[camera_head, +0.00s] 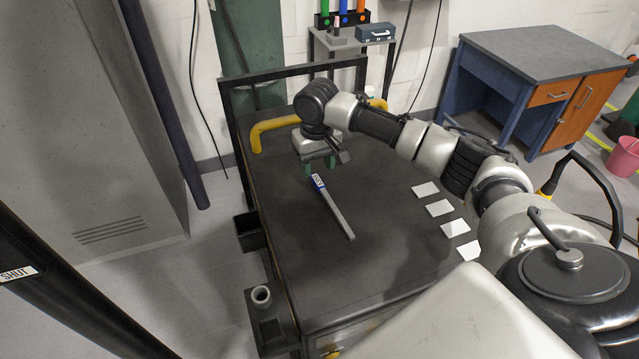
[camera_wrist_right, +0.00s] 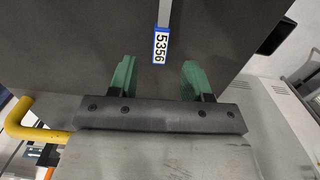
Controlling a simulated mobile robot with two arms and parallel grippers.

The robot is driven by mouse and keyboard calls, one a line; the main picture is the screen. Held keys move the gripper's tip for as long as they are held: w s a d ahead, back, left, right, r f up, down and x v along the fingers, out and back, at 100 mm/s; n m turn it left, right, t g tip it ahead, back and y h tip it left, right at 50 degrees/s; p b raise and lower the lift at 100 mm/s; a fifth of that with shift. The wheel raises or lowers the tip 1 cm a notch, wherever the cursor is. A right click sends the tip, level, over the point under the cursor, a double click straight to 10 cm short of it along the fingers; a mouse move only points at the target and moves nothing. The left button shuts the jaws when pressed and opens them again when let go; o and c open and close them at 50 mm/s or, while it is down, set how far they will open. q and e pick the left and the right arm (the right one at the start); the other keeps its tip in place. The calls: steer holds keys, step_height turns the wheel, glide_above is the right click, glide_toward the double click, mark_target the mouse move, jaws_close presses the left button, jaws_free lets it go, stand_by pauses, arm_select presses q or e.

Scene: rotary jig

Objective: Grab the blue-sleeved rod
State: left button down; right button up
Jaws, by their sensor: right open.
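The blue-sleeved rod (camera_head: 335,211) is a grey square bar lying on the dark cart top (camera_head: 280,250). Its blue sleeve with a white number label (camera_head: 318,181) is at the end nearest my right gripper (camera_head: 319,166). In the right wrist view the blue label (camera_wrist_right: 161,45) reads 5356, and the grey bar runs up out of the picture. My right gripper (camera_wrist_right: 159,75) shows two green fingers spread apart, with nothing between them. The sleeve lies just beyond the fingertips, between their lines. My left gripper is out of view.
Several white cards (camera_head: 439,208) lie on the cart's right side. Yellow handles (camera_head: 270,127) and a black frame (camera_head: 235,125) stand at its far end.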

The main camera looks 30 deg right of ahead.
mark_target(317, 179)
steer(key=shift+f+p, duration=0.45)
steer(key=shift+f, duration=1.7)
steer(key=shift+c, duration=0.5)
jaws_close()
steer(key=shift+r, duration=0.1)
